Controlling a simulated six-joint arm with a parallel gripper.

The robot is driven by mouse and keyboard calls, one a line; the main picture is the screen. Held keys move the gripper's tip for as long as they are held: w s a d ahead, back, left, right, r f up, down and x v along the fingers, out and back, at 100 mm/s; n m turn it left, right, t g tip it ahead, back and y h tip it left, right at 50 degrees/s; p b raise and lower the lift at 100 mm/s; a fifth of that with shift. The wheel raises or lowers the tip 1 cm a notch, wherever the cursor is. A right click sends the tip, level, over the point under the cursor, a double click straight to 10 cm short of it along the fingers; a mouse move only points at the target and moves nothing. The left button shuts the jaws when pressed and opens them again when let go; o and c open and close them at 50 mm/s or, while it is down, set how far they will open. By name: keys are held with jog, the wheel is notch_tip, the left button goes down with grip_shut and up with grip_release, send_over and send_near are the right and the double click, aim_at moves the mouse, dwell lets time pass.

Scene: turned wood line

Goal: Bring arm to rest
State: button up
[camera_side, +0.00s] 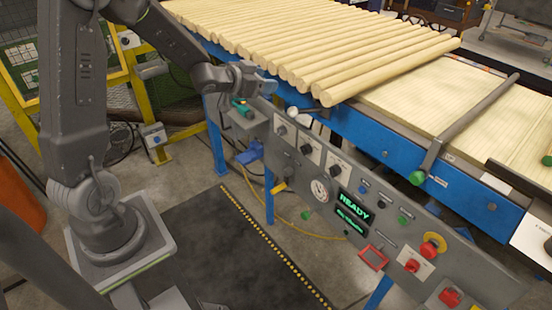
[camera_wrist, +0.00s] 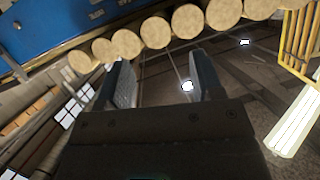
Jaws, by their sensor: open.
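My arm stands at the left in the side view, its forearm reaching right toward the wood line. My gripper (camera_side: 268,86) is near the left end of the row of turned wood rods (camera_side: 320,45), a little below and in front of them. In the wrist view my gripper (camera_wrist: 160,85) shows two fingers spread apart with nothing between them. The round ends of several rods (camera_wrist: 155,32) run across the top of that view, beyond the fingertips. I cannot tell the exact gap between fingers and rods.
A grey control panel (camera_side: 375,215) with a lit READY display (camera_side: 354,207), gauge, knobs and red buttons slopes below the blue conveyor frame (camera_side: 385,150). Yellow fencing (camera_side: 139,80) stands behind my arm. The dark floor mat (camera_side: 235,250) is clear.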

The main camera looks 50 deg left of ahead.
jog(key=s+d+r+n+g+y, duration=0.2)
jog(key=s+d+r+g+y, duration=0.15)
jog(key=s+d+r, duration=0.45)
jog(key=s+d+g+h, duration=0.1)
jog(key=s+d+g, duration=0.1)
jog(key=s+d, duration=0.3)
jog(key=s+d+g+h, duration=0.2)
jog(key=s+d, duration=0.3)
jog(key=s, duration=0.9)
jog(key=shift+d+f+g, duration=0.15)
jog(key=shift+f+g, duration=0.05)
jog(key=shift+g, duration=0.45)
jog(key=shift+o, duration=0.3)
jog(key=shift+h, duration=0.25)
